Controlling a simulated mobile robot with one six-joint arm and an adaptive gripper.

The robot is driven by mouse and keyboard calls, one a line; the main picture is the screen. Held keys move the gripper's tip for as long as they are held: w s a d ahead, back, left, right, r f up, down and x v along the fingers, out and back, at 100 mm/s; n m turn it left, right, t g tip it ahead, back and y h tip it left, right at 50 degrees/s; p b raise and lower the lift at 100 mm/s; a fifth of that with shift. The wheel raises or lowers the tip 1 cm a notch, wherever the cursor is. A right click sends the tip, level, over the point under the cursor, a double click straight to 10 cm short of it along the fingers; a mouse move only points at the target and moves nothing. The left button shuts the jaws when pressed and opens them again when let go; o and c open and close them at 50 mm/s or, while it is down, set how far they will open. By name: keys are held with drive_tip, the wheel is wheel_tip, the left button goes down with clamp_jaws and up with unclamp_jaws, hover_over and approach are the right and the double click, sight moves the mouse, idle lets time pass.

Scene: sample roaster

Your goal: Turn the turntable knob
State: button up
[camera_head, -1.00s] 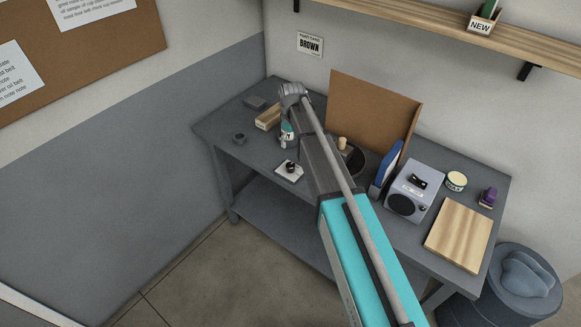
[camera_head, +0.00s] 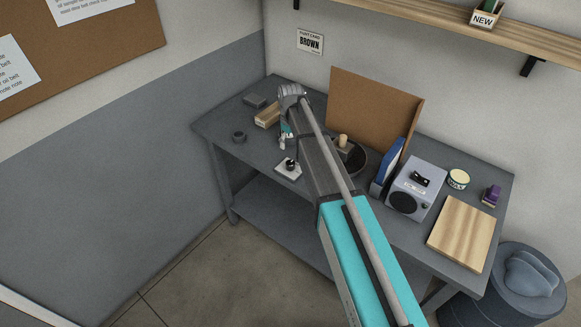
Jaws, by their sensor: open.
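A dark round turntable (camera_head: 359,163) stands on the bench in front of an upright brown board, partly hidden by my arm. A grey block with a pale wooden peg (camera_head: 343,140) stands on or over it. A small white plate with a black knob (camera_head: 290,164) lies to the left of my arm; I cannot tell whether this is the turntable knob. My gripper (camera_head: 284,141) shows only in part beside my forearm, above and slightly left of the white plate. It is open and appears apart from the knob. Its fingertips are small and hard to make out.
The brown board (camera_head: 370,112) stands behind the turntable. A blue item (camera_head: 389,168), a grey box with a dial (camera_head: 415,188), a tin (camera_head: 458,180) and a wooden board (camera_head: 461,233) fill the right. A wooden block (camera_head: 267,115) and dark ring (camera_head: 239,136) lie left.

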sight(291, 162)
drive_tip(key=shift+f+b, duration=5.5)
drive_tip(key=shift+f, duration=0.25)
drive_tip(key=c, duration=1.2)
drive_tip(key=shift+o, duration=0.2)
